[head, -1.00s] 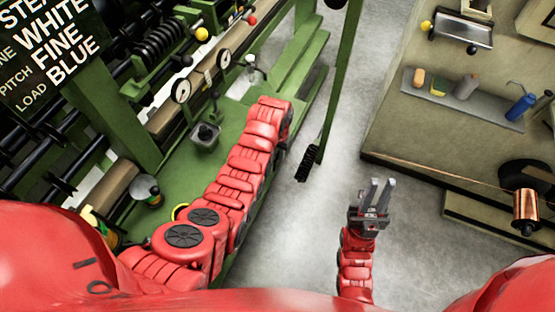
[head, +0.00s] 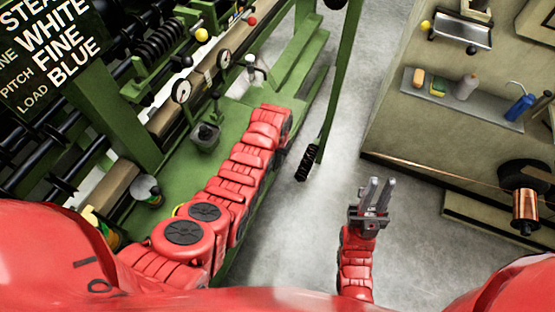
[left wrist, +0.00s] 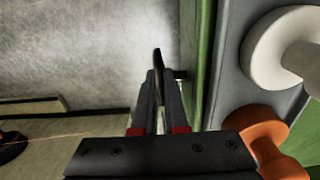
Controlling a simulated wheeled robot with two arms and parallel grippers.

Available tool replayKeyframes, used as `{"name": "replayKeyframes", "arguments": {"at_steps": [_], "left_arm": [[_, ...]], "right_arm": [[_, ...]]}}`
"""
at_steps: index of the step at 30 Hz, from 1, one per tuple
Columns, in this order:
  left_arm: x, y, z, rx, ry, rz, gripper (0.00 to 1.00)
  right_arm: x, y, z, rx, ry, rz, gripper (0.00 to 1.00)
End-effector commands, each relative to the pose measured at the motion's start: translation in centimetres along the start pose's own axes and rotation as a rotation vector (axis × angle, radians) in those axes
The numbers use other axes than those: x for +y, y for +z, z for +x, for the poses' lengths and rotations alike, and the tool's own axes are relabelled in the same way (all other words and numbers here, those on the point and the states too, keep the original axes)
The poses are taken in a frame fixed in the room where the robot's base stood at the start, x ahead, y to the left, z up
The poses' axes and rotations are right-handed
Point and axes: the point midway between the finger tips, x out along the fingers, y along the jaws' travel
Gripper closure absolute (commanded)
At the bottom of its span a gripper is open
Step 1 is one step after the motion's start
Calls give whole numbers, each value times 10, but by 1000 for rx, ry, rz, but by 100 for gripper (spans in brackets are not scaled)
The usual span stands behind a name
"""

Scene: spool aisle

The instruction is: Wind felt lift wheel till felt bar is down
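My left arm reaches in over the green machine in the head view, and its red links hide its gripper there. In the left wrist view my left gripper (left wrist: 158,78) has its two dark fingers on either side of a thin dark piece (left wrist: 157,58). This piece looks like a wheel seen edge-on, with a short stub toward the green frame; I cannot tell for sure that it is the felt lift wheel, nor whether the fingers press on it. I cannot make out the felt bar. My right gripper (head: 373,196) is open and empty above the grey floor.
A green post (head: 339,85) with a black coil stands right of my left arm. A white knob (left wrist: 282,48) and an orange knob (left wrist: 262,140) sit close right of my left gripper. A bench (head: 420,130) with bottles stands at right. Bare floor lies between.

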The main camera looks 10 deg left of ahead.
Motion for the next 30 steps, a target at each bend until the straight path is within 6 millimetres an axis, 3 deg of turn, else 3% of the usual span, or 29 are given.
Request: {"name": "replayKeyframes", "arguments": {"at_steps": [8, 16, 30], "left_arm": [[0, 0, 0, 19, 0, 0, 100], [-1, 3, 2, 147, -1, -1, 100], [0, 8, 7, 442, 0, -1, 100]], "right_arm": [[0, -1, 3, 0, 0, 0, 77], [1, -2, 12, 0, 0, 0, 77], [-1, 2, -14, 0, 0, 0, 77]]}}
